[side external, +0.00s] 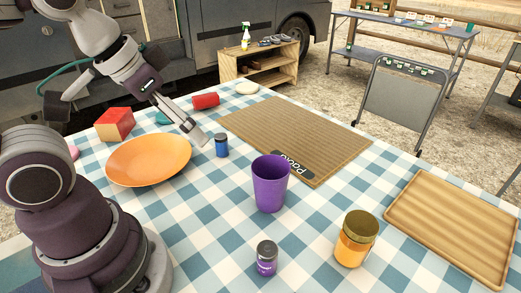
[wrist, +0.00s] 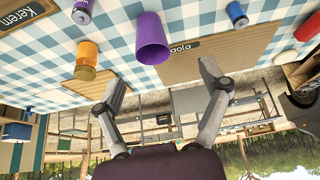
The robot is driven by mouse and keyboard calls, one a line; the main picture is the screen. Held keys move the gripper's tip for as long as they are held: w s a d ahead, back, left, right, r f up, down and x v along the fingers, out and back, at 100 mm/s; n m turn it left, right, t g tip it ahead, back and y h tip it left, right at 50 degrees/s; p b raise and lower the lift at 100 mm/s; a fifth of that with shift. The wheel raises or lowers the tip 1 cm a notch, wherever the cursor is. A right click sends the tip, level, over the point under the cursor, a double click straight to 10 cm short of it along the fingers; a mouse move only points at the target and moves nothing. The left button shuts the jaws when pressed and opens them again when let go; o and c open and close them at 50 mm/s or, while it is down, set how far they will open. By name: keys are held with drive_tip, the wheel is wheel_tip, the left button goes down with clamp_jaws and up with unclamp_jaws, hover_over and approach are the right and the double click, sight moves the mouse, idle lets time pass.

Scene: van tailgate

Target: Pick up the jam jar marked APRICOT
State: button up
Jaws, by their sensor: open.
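An orange jar with a dark gold lid (side external: 355,240) stands upright at the front right of the checked table; its lettering cannot be read here. It also shows in the wrist view (wrist: 87,58), left of the purple cup. A small purple jar with a grey lid (side external: 266,260) stands left of it, and a blue jar (side external: 221,146) stands farther back. My gripper (side external: 197,136) is over the table beside the blue jar, far from the orange jar. In the wrist view its two fingers (wrist: 162,78) are spread with nothing between them.
A purple cup (side external: 270,184) stands mid-table, before a brown mat (side external: 290,135) labelled Paola. An orange plate (side external: 148,160), a red box (side external: 114,124) and a red can (side external: 205,101) are at left. A wooden tray (side external: 455,225) lies right. Checked cloth around the orange jar is clear.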

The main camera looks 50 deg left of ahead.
drive_tip(key=shift+o, duration=0.8)
drive_tip(key=m+g+h, duration=0.3)
drive_tip(key=m+h, duration=0.1)
drive_tip(key=m, duration=0.8)
approach(354, 242)
drive_tip(key=w+f, duration=0.2)
drive_tip(key=shift+w+a+f, duration=0.15)
drive_tip(key=shift+w+f, duration=0.05)
drive_tip(key=shift+w, duration=0.2)
drive_tip(key=x, duration=1)
drive_tip(key=shift+s+a+f, duration=0.15)
drive_tip(key=shift+s+f, duration=0.1)
drive_tip(key=shift+f, duration=0.15)
drive_tip(key=c, duration=1.3)
